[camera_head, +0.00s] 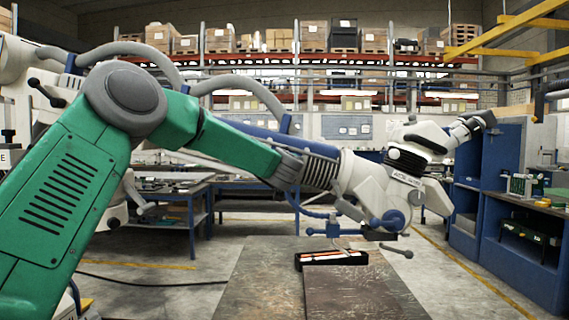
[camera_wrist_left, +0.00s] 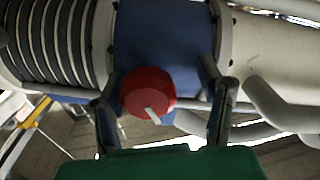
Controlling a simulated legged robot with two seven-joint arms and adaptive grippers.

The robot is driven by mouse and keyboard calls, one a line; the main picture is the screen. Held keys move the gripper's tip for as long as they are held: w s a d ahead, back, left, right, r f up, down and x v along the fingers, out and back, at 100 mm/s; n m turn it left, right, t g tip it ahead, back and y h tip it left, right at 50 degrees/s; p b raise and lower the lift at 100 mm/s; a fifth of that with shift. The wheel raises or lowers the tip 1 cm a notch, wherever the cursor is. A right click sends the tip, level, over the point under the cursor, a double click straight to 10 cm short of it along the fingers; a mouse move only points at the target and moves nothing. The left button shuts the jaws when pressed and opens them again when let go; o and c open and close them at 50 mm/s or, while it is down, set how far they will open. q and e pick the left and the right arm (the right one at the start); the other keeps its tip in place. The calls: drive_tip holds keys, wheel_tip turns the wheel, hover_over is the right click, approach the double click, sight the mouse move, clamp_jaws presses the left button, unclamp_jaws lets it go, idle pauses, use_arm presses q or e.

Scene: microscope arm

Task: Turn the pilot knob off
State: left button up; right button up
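The red round knob (camera_wrist_left: 146,88) shows in the left wrist view, in front of a blue cylindrical section of the white machine arm. A pale grey pointer on it slants toward the lower right. My left gripper (camera_wrist_left: 163,92) is open, with its two dark fingers on either side of the knob. The knob sits closer to the left finger, with a wide gap to the right one; whether a finger touches it I cannot tell. In the head view the knob and my left fingertips are hidden. My right gripper is not in view.
The white machine arm (camera_head: 372,178) with ribbed bellows (camera_head: 320,170) fills the centre of the head view. A grey hose (camera_wrist_left: 268,103) curves right of the gripper in the wrist view. A black tray (camera_head: 331,259) lies below. Blue cabinets (camera_head: 495,185) stand at the right.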

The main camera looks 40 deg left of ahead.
use_arm(q)
drive_tip(key=shift+d+r, duration=0.2)
drive_tip(key=shift+d, duration=0.3)
drive_tip(key=shift+d+r, duration=0.15)
drive_tip(key=shift+d, duration=0.3)
drive_tip(key=shift+c, duration=0.4)
drive_tip(key=shift+d+r, duration=0.1)
drive_tip(key=shift+d, duration=0.15)
drive_tip(key=c, duration=0.7)
drive_tip(key=shift+s, duration=0.1)
drive_tip(key=c, duration=0.4)
drive_tip(key=shift+o, duration=0.2)
drive_tip(key=shift+s+a, duration=0.1)
drive_tip(key=shift+a, duration=0.45)
drive_tip(key=shift+d, duration=0.1)
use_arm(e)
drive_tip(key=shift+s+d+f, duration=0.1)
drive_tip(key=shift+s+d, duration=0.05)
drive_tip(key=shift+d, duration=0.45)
